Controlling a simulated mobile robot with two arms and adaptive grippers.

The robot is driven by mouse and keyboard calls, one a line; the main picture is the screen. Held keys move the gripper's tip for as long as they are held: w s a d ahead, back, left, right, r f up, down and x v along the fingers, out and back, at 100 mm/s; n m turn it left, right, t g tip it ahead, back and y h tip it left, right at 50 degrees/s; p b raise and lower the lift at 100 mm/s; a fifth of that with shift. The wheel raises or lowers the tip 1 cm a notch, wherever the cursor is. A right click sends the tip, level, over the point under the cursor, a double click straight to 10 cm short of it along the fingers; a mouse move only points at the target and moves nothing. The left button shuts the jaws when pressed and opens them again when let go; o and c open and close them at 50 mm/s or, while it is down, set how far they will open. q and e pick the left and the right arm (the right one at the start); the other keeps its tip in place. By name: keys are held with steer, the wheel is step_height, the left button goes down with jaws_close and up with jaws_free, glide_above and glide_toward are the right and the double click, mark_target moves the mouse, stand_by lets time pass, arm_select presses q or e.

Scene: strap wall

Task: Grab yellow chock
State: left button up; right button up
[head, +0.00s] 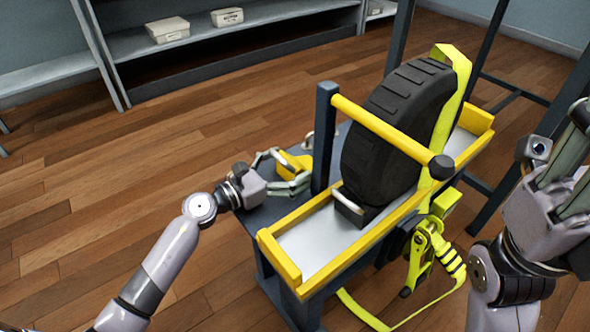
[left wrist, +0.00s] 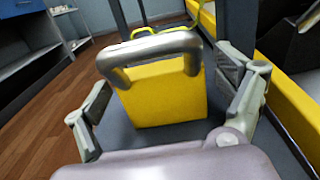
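The yellow chock (head: 292,163) sits on the dark side shelf left of the wheel tray. In the left wrist view the chock (left wrist: 165,100) is a yellow block with a grey metal handle (left wrist: 150,47) across its near top. My left gripper (head: 283,172) is open at the chock. In the left wrist view one finger is on each side of it, with a visible gap at both sides. My right gripper (head: 572,170) is raised at the right edge, away from the chock and partly cut off; its opening is unclear.
A black tire (head: 400,120) stands in the yellow-edged tray (head: 318,238), with a yellow strap over it and a dark handled block (head: 352,208) at its foot. A dark post (head: 324,135) with a yellow bar rises beside the chock. A ratchet (head: 425,255) hangs right. Floor at left is clear.

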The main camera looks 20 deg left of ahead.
arm_select(q)
steer(key=c, duration=1.5)
steer(key=shift+c, duration=0.2)
steer(key=shift+r, duration=0.15)
